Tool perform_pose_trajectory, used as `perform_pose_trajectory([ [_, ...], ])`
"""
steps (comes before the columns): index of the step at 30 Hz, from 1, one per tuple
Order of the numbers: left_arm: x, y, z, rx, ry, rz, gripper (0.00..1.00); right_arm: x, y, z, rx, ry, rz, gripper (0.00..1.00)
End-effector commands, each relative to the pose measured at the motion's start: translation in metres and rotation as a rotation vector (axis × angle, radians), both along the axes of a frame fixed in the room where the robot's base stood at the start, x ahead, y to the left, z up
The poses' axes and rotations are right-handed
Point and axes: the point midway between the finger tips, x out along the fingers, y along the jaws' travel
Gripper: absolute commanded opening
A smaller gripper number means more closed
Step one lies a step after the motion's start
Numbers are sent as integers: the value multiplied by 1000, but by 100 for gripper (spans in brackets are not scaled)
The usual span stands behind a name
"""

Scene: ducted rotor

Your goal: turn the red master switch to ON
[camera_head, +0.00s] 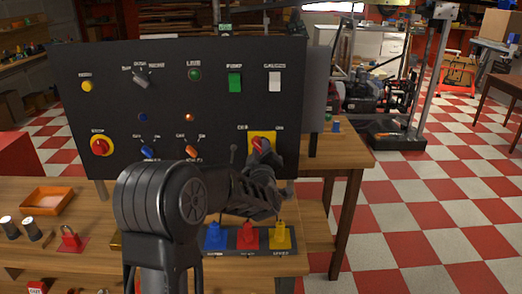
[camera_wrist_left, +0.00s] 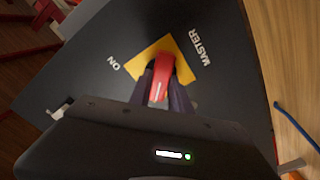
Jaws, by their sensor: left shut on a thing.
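The red master switch (camera_head: 259,145) sits on a yellow square plate (camera_head: 262,136) at the lower right of the black panel (camera_head: 215,115). My left gripper (camera_head: 266,155) reaches it from the front and covers part of it in the head view. In the left wrist view the red handle (camera_wrist_left: 161,74) stands between the two dark fingers of my left gripper (camera_wrist_left: 165,92), which are shut on it. The labels ON and MASTER show on either side of the yellow plate (camera_wrist_left: 140,68). My right gripper is not in view.

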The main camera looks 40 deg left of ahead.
Motion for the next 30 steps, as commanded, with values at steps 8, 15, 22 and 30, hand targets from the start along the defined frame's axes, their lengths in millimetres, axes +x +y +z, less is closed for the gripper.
perform_pose_trajectory([
  [8,0,0,0,96,75,0,0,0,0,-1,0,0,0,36],
  [15,1,-1,1,247,189,0,0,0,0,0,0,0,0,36],
  [22,1,-2,2,420,320,-1,0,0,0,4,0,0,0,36],
  [30,2,-3,2,624,476,-1,0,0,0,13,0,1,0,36],
])
